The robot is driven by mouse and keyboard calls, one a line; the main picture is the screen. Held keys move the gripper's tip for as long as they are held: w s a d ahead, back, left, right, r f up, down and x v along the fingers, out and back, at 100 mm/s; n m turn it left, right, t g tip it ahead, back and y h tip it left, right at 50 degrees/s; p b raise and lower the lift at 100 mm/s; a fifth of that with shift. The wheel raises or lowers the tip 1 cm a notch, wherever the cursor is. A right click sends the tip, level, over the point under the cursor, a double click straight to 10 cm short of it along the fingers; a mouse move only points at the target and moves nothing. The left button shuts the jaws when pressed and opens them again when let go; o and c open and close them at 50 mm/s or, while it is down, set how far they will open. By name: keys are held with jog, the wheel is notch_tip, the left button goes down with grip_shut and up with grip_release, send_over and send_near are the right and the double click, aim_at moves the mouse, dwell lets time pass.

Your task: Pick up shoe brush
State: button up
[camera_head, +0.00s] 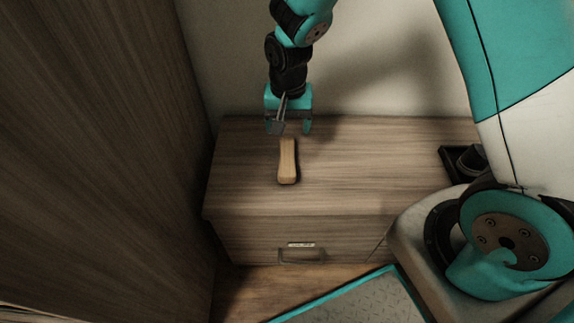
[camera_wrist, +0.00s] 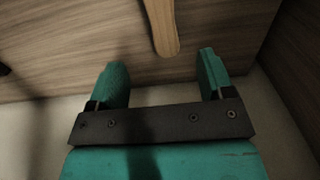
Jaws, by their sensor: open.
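The shoe brush (camera_head: 287,162) is a long, light wooden piece lying on the wooden cabinet top (camera_head: 370,165). It points toward the back wall in the head view. My gripper (camera_head: 290,128) is above the cabinet top, just behind the brush's far end, with its fingers pointing down. In the wrist view my gripper (camera_wrist: 165,75) is open and empty, its two teal fingers apart. The end of the brush (camera_wrist: 163,35) shows ahead of the fingertips, between their lines and nearer the right one. The brush's other end is cut off in that view, and its bristles are hidden.
A tall wooden panel (camera_head: 110,150) stands close on the left. The light wall (camera_head: 380,60) rises behind the cabinet. A small black tray (camera_head: 455,165) with a dark item sits at the cabinet's right. The drawer handle (camera_head: 301,254) is on the front. The cabinet top around the brush is clear.

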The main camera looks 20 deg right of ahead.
aim_at(287, 155)
notch_tip(287, 155, down, 9)
jog(key=shift+f+b, duration=0.1)
jog(key=shift+b, duration=1.05)
jog(key=f, duration=0.1)
jog(key=f+b, duration=0.1)
jog(key=f, duration=0.1)
jog(key=f+b, duration=0.1)
jog(key=f, duration=0.1)
jog(key=shift+w+f, duration=0.15)
jog(key=shift+w, duration=0.2)
jog(key=c, duration=1.1)
jog(key=shift+r, duration=0.2)
notch_tip(287, 155, up, 20)
jog(key=p, duration=0.5)
jog(key=shift+f+p, duration=0.1)
jog(key=shift+p, duration=0.25)
